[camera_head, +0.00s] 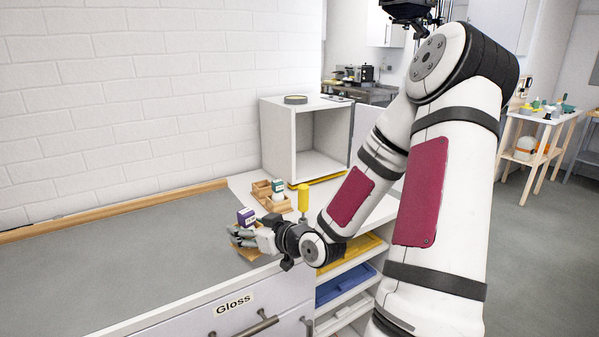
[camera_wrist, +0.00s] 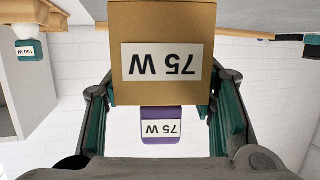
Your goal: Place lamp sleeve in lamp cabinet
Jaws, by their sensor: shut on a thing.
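A tan box labelled 75 W (camera_wrist: 160,25) fills the gap between the finger pads of my gripper (camera_wrist: 160,115) in the wrist view; its label appears upside down. My gripper (camera_head: 246,238) is shut on this box, low over the front of the counter; the fingers cover much of it in the head view. A purple piece labelled 75 W (camera_wrist: 161,125) shows past the box, partly hidden by it; in the head view the purple piece (camera_head: 246,216) shows just above the fingers. The white open-fronted lamp cabinet (camera_head: 277,140) stands empty-looking at the counter's back right.
A wooden compartment tray (camera_head: 262,193) holds a green piece labelled 150 W (camera_head: 277,187); a yellow bottle-like object (camera_head: 303,197) stands to its right. The grey counter top (camera_head: 120,260) at left is clear. Shelves with coloured trays (camera_head: 345,285) sit below.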

